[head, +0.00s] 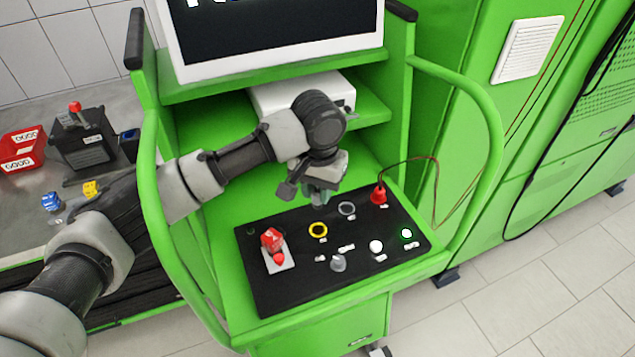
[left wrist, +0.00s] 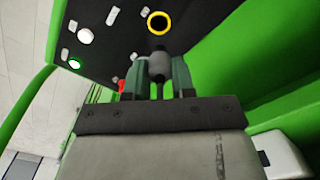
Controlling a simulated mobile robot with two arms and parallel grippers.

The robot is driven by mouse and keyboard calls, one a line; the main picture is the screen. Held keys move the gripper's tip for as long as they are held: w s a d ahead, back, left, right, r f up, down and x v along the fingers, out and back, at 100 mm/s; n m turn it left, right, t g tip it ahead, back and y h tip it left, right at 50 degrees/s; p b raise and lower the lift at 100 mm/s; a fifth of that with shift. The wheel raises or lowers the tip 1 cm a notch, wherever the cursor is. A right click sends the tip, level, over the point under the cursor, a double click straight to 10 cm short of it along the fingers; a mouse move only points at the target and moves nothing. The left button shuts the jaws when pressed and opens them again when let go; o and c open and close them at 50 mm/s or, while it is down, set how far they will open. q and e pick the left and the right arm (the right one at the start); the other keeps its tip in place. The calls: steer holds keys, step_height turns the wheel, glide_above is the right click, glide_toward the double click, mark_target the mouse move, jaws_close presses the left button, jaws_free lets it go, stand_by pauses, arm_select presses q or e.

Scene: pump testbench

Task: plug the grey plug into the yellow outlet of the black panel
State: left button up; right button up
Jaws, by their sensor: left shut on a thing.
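The black panel (head: 290,280) lies on the green testbench shelf. Its yellow outlet (head: 318,230) is an empty yellow ring near the middle, and it also shows at the top of the left wrist view (left wrist: 158,23). My left gripper (head: 318,198) is above the panel, just behind the yellow outlet in the head view. In the left wrist view the gripper (left wrist: 157,75) is shut on the grey plug (left wrist: 157,63). The plug is apart from the ring in that picture. In the head view the plug is mostly hidden by the gripper. My right gripper is out of view.
A grey ring outlet (head: 347,209) and a red plug (head: 379,194) with a cable are behind and right of the yellow outlet. A red switch (head: 272,241), a grey knob (head: 338,263), a white button (head: 376,246) and a lit green button (head: 407,233) surround it. Green rails flank the bench.

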mark_target(318, 209)
arm_select(q)
steer(key=shift+a+f, duration=0.1)
steer(key=shift+f, duration=0.1)
steer(key=shift+f+b, duration=0.25)
steer(key=shift+b, duration=0.15)
steer(key=shift+w+d+f+b, duration=0.1)
steer(key=shift+d+f+b, duration=0.15)
steer(key=shift+f+b, duration=0.45)
step_height(318, 209, down, 3)
steer(key=b, duration=0.3)
steer(key=shift+a+r, duration=0.15)
steer(key=shift+f+b, duration=0.6)
steer(key=shift+b, duration=0.15)
steer(key=shift+f, duration=0.85)
steer(key=shift+p, duration=0.8)
